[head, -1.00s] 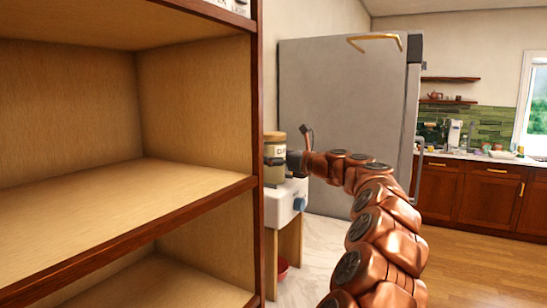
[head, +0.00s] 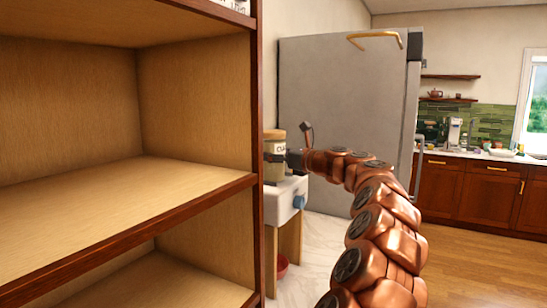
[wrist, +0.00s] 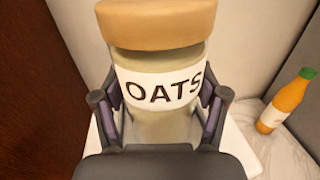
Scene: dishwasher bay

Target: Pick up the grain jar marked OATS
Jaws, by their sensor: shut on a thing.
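The jar marked OATS (wrist: 160,58) fills the middle of the wrist view, with a tan lid, a white label and pale contents. It also shows in the head view (head: 273,173), partly cut off by the shelf's edge, its label too small to read surely. My gripper (wrist: 160,95) is shut on the jar, one finger on each side at label height. In the head view my gripper (head: 291,160) reaches it from the right.
A large grey fridge (head: 345,100) is behind. An orange bottle (wrist: 288,100) stands right of the jar in the wrist view. A red bowl (head: 282,267) sits low by the stand. Floor is clear at right.

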